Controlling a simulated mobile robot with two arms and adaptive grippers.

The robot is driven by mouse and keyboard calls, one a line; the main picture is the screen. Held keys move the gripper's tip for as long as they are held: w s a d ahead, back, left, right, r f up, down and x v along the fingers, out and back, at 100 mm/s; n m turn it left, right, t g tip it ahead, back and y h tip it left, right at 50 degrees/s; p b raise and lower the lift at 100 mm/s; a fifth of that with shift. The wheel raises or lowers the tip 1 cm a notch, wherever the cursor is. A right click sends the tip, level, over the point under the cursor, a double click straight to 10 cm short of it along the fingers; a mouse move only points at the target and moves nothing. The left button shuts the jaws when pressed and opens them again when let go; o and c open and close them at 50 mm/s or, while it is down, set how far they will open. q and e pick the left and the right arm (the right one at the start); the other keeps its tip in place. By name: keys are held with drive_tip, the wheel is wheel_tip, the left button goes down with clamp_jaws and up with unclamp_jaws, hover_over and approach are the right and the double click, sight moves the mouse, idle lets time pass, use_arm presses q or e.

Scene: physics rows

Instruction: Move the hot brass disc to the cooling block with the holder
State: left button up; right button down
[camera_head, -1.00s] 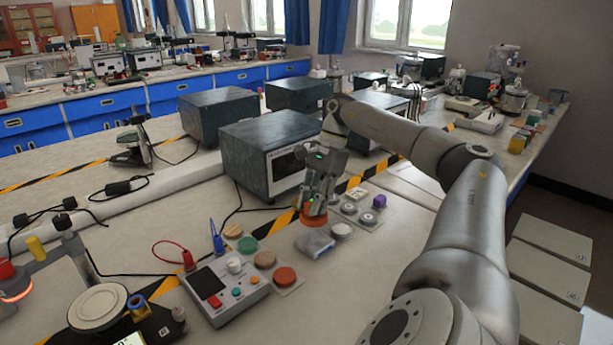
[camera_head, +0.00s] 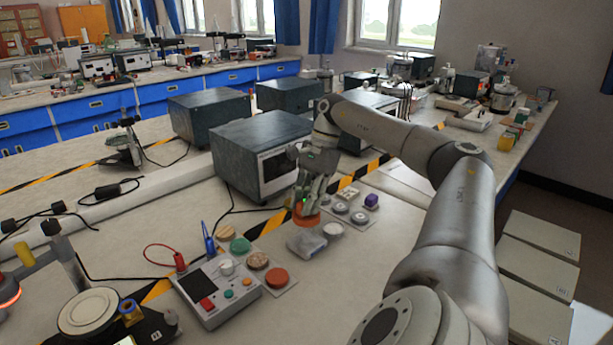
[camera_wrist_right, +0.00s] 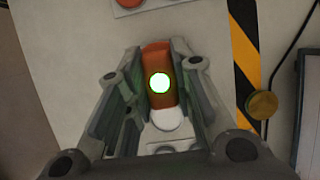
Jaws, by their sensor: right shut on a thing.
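My right gripper (camera_head: 307,208) points down at the bench beside the big dark box. In the wrist view my right gripper (camera_wrist_right: 160,95) has its fingers on both sides of an orange block (camera_wrist_right: 155,55), with a bright green-white spot on it. The orange thing (camera_head: 305,219) shows under the fingers in the head view; whether it is the holder I cannot tell. A brass-coloured disc (camera_wrist_right: 262,104) lies by the striped tape in the wrist view, apart from the fingers. A grey slab (camera_head: 306,243) lies in front of the gripper; I cannot tell if it is the cooling block.
A white disc (camera_head: 333,230) and a plate with round pads and a purple block (camera_head: 371,200) lie right of the gripper. A control box (camera_head: 215,290) and coloured discs, one red (camera_head: 277,277), stand front left. The dark box (camera_head: 262,150) is close behind.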

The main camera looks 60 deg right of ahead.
sight(306, 218)
drive_tip(key=shift+f, duration=0.2)
drive_tip(key=shift+f+b, duration=1.25)
drive_tip(key=shift+b, duration=0.05)
drive_tip(key=shift+f+b, duration=0.85)
drive_tip(key=shift+f, duration=0.25)
use_arm(q)
drive_tip(key=w+f, duration=0.1)
drive_tip(key=w, duration=0.1)
drive_tip(key=w+f, duration=0.1)
drive_tip(key=w, duration=0.1)
drive_tip(key=shift+w+f, duration=0.15)
drive_tip(key=shift+f, duration=0.05)
use_arm(e)
drive_tip(key=shift+f, duration=0.2)
use_arm(q)
drive_tip(key=shift+w+d+r+b, duration=0.15)
drive_tip(key=shift+w+r+b, duration=0.1)
drive_tip(key=shift+w, duration=0.2)
drive_tip(key=shift+w+d+r+b, duration=0.1)
drive_tip(key=shift+w+d+b, duration=0.1)
drive_tip(key=shift+w, duration=0.2)
use_arm(e)
drive_tip(key=shift+f, duration=0.3)
use_arm(q)
drive_tip(key=shift+w, duration=0.25)
use_arm(e)
drive_tip(key=shift+f, duration=0.1)
